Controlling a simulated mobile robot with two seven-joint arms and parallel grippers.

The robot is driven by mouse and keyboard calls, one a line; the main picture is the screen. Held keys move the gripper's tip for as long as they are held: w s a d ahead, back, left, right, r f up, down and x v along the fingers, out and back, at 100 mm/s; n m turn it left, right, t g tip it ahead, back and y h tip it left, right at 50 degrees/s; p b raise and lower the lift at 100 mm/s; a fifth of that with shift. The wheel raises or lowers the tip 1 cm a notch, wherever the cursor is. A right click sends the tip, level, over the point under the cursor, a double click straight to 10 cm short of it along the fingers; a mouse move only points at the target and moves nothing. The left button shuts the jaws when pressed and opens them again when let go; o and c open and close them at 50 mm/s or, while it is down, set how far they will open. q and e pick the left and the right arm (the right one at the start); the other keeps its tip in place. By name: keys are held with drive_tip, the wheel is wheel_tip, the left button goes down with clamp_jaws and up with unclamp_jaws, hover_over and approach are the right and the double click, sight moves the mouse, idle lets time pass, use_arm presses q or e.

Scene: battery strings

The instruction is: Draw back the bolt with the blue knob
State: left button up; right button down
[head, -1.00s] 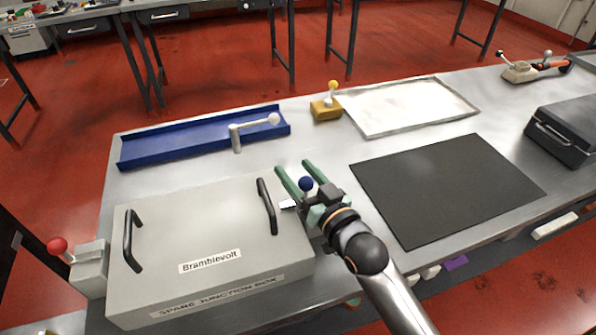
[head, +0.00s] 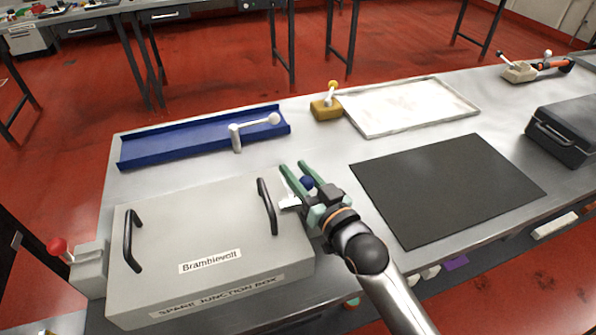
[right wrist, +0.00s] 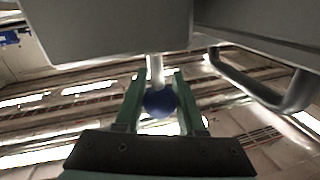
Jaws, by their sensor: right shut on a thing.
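The blue knob (head: 307,183) is at the right side of the grey box marked Bramblevolt (head: 215,225), beside its right black handle. A pale metal piece (head: 289,203) shows next to the knob. My right gripper (head: 296,167) has green fingers on either side of the knob and is shut on it. In the right wrist view, the blue knob (right wrist: 160,103) sits between the green fingers, with its pale stem (right wrist: 155,68) running up between them. The rest of the bolt is mostly hidden by the gripper. My left gripper is not in view.
Other knobbed fittings stand around: a red knob (head: 57,245) left of the box, a white-knobbed lever (head: 250,127) by the blue tray (head: 140,158), and a yellow-knobbed block (head: 325,107). A black mat (head: 445,185) lies right of my arm. Bare table lies behind the box.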

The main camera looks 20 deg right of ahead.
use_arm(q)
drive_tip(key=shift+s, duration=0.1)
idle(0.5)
use_arm(e)
drive_tip(key=d+p, duration=0.1)
drive_tip(key=d, duration=0.2)
drive_tip(key=shift+d, duration=0.6)
drive_tip(key=c, duration=0.9)
unclamp_jaws()
drive_tip(key=o, duration=0.4)
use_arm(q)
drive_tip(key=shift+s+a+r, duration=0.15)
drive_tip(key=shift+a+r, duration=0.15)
